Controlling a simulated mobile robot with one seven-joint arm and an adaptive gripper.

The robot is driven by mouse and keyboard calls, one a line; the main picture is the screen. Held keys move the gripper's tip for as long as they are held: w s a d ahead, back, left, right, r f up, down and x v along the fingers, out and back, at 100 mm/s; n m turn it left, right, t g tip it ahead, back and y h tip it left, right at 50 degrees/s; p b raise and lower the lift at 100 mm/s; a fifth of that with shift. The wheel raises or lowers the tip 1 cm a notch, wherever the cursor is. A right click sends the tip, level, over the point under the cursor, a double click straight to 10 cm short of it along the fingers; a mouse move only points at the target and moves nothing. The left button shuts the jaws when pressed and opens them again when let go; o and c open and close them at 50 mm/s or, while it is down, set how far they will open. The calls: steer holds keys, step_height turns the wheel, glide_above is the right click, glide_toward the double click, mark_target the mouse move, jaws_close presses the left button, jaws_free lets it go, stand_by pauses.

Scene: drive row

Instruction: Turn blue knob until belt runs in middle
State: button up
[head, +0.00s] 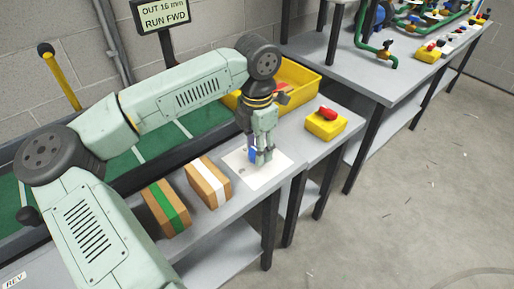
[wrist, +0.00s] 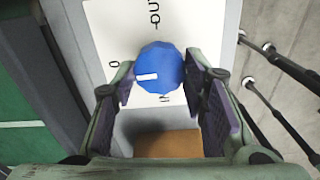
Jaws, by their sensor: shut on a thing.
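The blue knob (wrist: 162,68) sits on a white plate (wrist: 105,20) with dark letters. Its white pointer mark is on its left side in the wrist view. My gripper (wrist: 165,84) is shut on the knob, with one finger on each side of it. In the head view my gripper (head: 260,158) reaches down to the plate (head: 270,180), and the knob (head: 252,155) shows partly between the fingers. The green belt (head: 200,122) runs behind the bench, partly hidden by my arm. The display (head: 163,15) reads "OUT 16 mm" and "RUN FWD".
Two boxes, one with a green band (head: 166,208) and one with a white band (head: 208,182), stand left of the plate. A yellow bin (head: 300,77) is behind my gripper. A yellow box with a red control (head: 326,122) stands to the right. A yellow-handled lever (head: 62,78) rises at the left.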

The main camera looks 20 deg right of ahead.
steer(key=shift+f+n+b, duration=0.25)
steer(key=shift+n+b, duration=0.65)
steer(key=shift+b, duration=0.3)
steer(key=n+b, duration=0.2)
steer(key=shift+n+b, duration=0.3)
steer(key=shift+n, duration=0.1)
steer(key=n+b, duration=0.3)
steer(key=n, duration=0.2)
steer(key=shift+r, duration=0.2)
steer(key=shift+b, duration=0.35)
steer(key=o, duration=1.2)
steer(key=shift+c, duration=0.2)
steer(key=shift+r, duration=0.1)
